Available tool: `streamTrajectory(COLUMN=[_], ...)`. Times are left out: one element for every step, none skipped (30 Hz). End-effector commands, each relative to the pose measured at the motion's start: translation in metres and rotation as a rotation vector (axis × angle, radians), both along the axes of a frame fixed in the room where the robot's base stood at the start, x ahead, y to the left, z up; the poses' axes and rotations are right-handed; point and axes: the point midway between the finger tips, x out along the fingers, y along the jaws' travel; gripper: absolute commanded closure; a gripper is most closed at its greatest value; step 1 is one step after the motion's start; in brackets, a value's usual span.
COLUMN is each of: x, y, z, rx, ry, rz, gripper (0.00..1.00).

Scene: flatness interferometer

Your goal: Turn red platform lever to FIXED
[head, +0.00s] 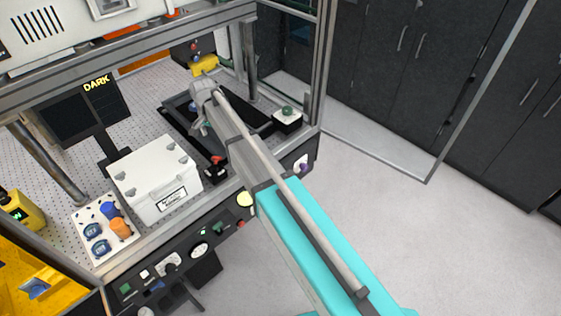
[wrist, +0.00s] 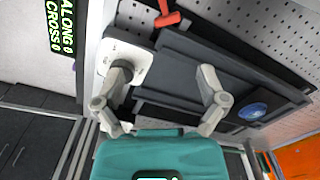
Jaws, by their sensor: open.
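The red lever (head: 217,160) sits on a small black base at the front edge of the platform, beside the white lidded box, in the head view. It also shows as a red-orange handle (wrist: 167,18) at the top edge of the wrist view, partly cut off. The dark platform (head: 180,120) lies behind it, partly hidden by my arm; its dark surface (wrist: 200,55) fills the middle of the wrist view. My gripper (wrist: 163,75) is open and empty, its fingers spread over the platform, apart from the lever. No FIXED marking is readable.
A white lidded box (head: 155,180) stands left of the lever. A white box with a green knob (head: 287,117) stands right of the platform. Metal frame posts (head: 250,55) surround the bench. A control panel (head: 185,255) runs along the front. A display (wrist: 62,35) reads ALONG and CROSS.

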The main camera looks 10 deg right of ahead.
Motion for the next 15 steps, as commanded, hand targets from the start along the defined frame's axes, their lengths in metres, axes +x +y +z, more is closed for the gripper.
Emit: streamTrajectory(x=[0.000, 0.000, 0.000, 0.000, 0.000, 0.000, 0.000, 0.000, 0.000, 0.000, 0.000, -0.003, -0.005, -0.006, -0.008], y=[0.000, 0.000, 0.000, 0.000, 0.000, 0.000, 0.000, 0.000, 0.000, 0.000, 0.000, -0.005, -0.009, -0.012, -0.016], z=[0.008, 0.011, 0.014, 0.016, 0.018, 0.020, 0.022, 0.024, 0.027, 0.029, 0.031, 0.025, 0.023, 0.022, 0.021], rx=[0.000, 0.000, 0.000, 0.000, 0.000, 0.000, 0.000, 0.000, 0.000, 0.000, 0.000, 0.000, 0.000, 0.000, 0.000], ry=[0.000, 0.000, 0.000, 0.000, 0.000, 0.000, 0.000, 0.000, 0.000, 0.000, 0.000, 0.000, 0.000, 0.000, 0.000], rz=[0.000, 0.000, 0.000, 0.000, 0.000, 0.000, 0.000, 0.000, 0.000, 0.000, 0.000, 0.001, 0.002, 0.004, 0.007], gripper=[0.09, 0.09, 0.09, 0.09, 0.09, 0.09, 0.09, 0.09, 0.09, 0.09, 0.09, 0.09, 0.09, 0.09, 0.09])
